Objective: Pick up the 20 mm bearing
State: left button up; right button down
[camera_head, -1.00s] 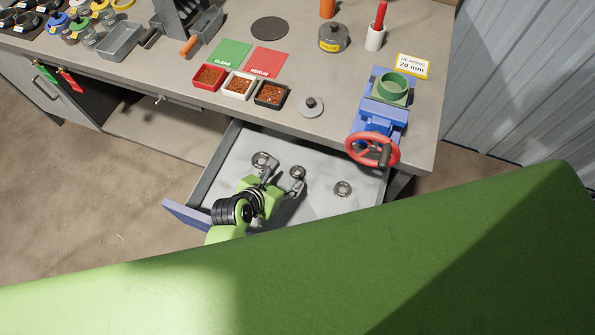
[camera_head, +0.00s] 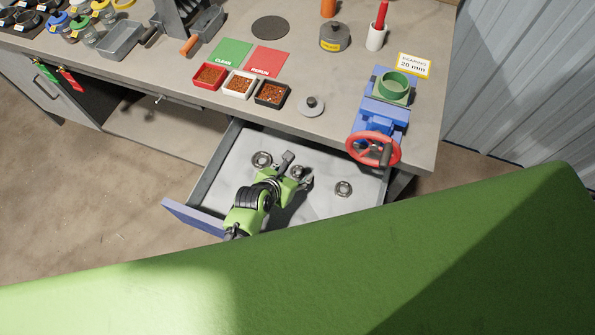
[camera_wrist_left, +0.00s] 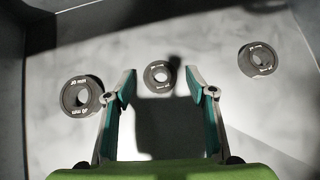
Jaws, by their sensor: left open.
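Three grey ring bearings lie flat in the open drawer: a left one (camera_head: 262,159), a small middle one (camera_head: 297,171) and a right one (camera_head: 343,188). In the left wrist view the left bearing (camera_wrist_left: 81,96) looks largest, the middle bearing (camera_wrist_left: 159,76) smallest, and the right bearing (camera_wrist_left: 257,60) in between. Their white print is too small to tell surely which is 20 mm. My left gripper (camera_head: 297,168) is open and empty over the drawer. Its fingertips (camera_wrist_left: 161,80) stand either side of the middle bearing in the wrist view, apart from it. My right gripper is out of view.
Drawer walls (camera_head: 216,165) enclose the bearings. On the bench above are a blue vise (camera_head: 380,112) with a red handwheel (camera_head: 373,149), a sign (camera_head: 414,66) reading "BEARING 20 mm", and small trays of brown granules (camera_head: 239,85).

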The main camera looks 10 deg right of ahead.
pick_arm(q)
jog(key=c, duration=1.2)
jog(key=shift+r, duration=0.2)
